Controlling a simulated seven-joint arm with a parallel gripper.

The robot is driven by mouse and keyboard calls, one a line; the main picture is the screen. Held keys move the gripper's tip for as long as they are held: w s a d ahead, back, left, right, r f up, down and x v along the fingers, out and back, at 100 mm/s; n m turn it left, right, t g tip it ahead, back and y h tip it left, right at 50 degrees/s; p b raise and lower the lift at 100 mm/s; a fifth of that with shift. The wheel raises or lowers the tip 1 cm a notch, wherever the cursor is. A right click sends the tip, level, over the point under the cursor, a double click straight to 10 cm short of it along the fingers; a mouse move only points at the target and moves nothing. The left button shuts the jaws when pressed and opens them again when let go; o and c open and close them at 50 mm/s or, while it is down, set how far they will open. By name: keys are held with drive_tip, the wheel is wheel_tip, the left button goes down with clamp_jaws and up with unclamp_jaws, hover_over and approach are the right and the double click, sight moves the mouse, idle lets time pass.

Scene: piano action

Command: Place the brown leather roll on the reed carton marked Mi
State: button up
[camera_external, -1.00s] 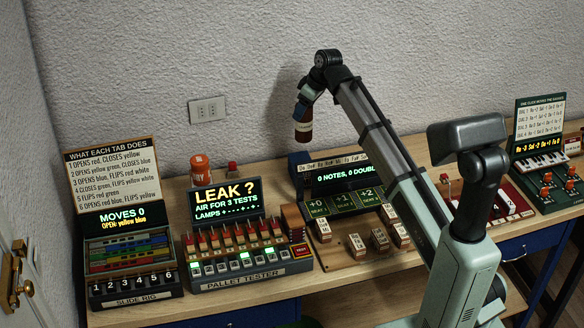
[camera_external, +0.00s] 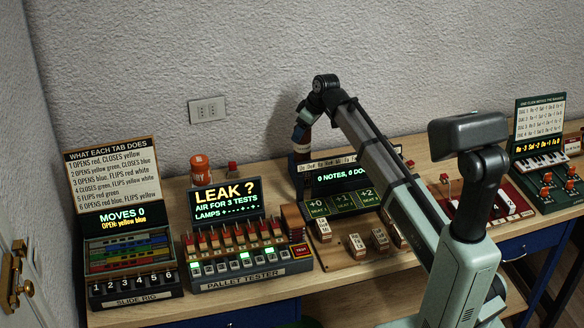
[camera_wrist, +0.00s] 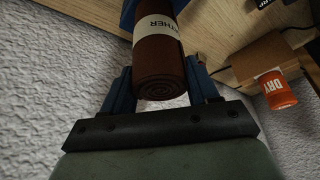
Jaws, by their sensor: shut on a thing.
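The brown leather roll (camera_wrist: 158,68), with a white label partly reading "THER", sits between the blue fingers of my gripper (camera_wrist: 162,88) in the wrist view. My gripper (camera_external: 301,128) is shut on it. In the external view the roll (camera_external: 301,148) hangs roughly upright behind the left end of the note display, its lower end hidden. Several small wooden reed cartons with labels stand on the board in front of that display, including a left one (camera_external: 323,229) and a middle one (camera_external: 356,246). The labels are too small to tell which is Mi. My arm partly covers the rightmost cartons.
The note display (camera_external: 340,180) stands close to the roll. The pallet tester (camera_external: 250,270) and slide rig (camera_external: 130,280) stand to the left. An orange jar (camera_external: 201,170) stands behind the tester; it reads DRY in the wrist view (camera_wrist: 278,92). The wall is close behind.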

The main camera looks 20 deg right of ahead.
drive_tip(key=shift+f, duration=0.35)
drive_tip(key=shift+f, duration=0.1)
drive_tip(key=o, duration=1.4)
drive_tip(key=shift+o, duration=0.2)
drive_tip(key=v, duration=1.2)
